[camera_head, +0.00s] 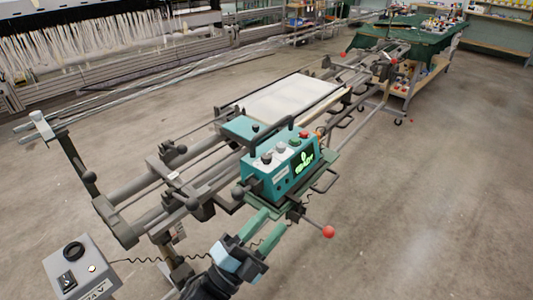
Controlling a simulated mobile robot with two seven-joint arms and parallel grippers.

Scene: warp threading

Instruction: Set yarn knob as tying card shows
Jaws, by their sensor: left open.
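A teal machine head (258,184) sits on the rail frame, with two grey knobs on its slanted top and a lit green display (305,162) on its face. One grey knob (266,158) is near the left end; the other grey knob (280,149) is beside it. I cannot tell which is the yarn knob, or read their settings. No tying card can be made out. My left gripper (263,229) is open and empty, its green fingers just in front of and below the teal head. My right gripper is not in view.
A grey control box (80,268) with a black knob stands at lower left, with a coiled cable running from it. A red-balled lever (328,232) sticks out right of my gripper. Dark rails and clamps lie behind. Floor at right is clear.

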